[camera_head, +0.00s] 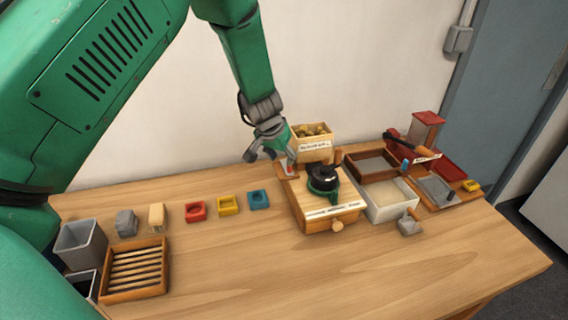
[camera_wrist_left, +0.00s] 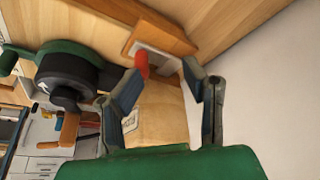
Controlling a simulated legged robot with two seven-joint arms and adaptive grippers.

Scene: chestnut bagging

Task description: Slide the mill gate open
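The mill is a wooden box (camera_head: 325,205) with a black and green round grinder (camera_head: 323,180) on top; the grinder also shows at the left of the left wrist view (camera_wrist_left: 65,75). At the mill's far left corner is a pale plate, probably the gate (camera_wrist_left: 158,60), in a wooden frame. A small red knob (camera_wrist_left: 141,65) stands at the plate. My left gripper (camera_head: 270,154) is above that corner with its fingers apart. In the left wrist view, the knob is beside the left fingertip; I cannot tell whether they touch. My right gripper is out of view.
A labelled wooden box of chestnuts (camera_head: 312,143) stands close behind the mill. Wooden and white trays (camera_head: 389,214) stand to its right. Red, yellow and blue blocks (camera_head: 227,206) lie to its left, beyond a slatted tray (camera_head: 136,293). The table's front middle (camera_head: 250,280) is clear.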

